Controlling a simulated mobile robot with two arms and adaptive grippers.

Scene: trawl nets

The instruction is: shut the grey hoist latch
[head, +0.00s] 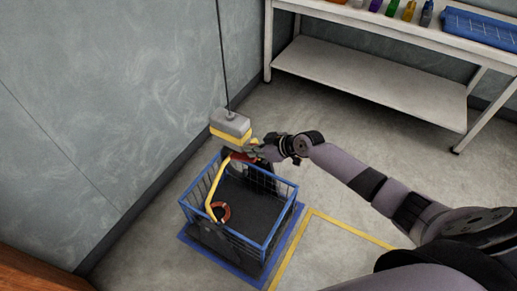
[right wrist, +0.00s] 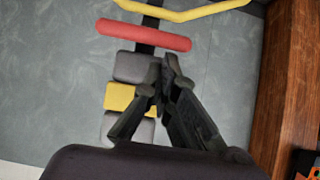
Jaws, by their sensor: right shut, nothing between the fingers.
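The grey hoist (head: 231,122) hangs on a thin cable above the blue wire basket (head: 284,222). It has a yellow band, and a red bar (head: 240,157) sits just below it. In the right wrist view, grey blocks (right wrist: 135,67) and a yellow block (right wrist: 118,97) lie left of the fingers, with the red bar (right wrist: 135,33) beyond the fingertips. I cannot tell which part is the latch or whether it is shut. My right gripper (head: 256,151) is shut and empty beside the hoist's lower right side; contact is unclear. My left gripper is not in view.
A wall is on the left. A shelf table (head: 370,82) with bottles and a blue tray (head: 480,27) stands at the back right.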

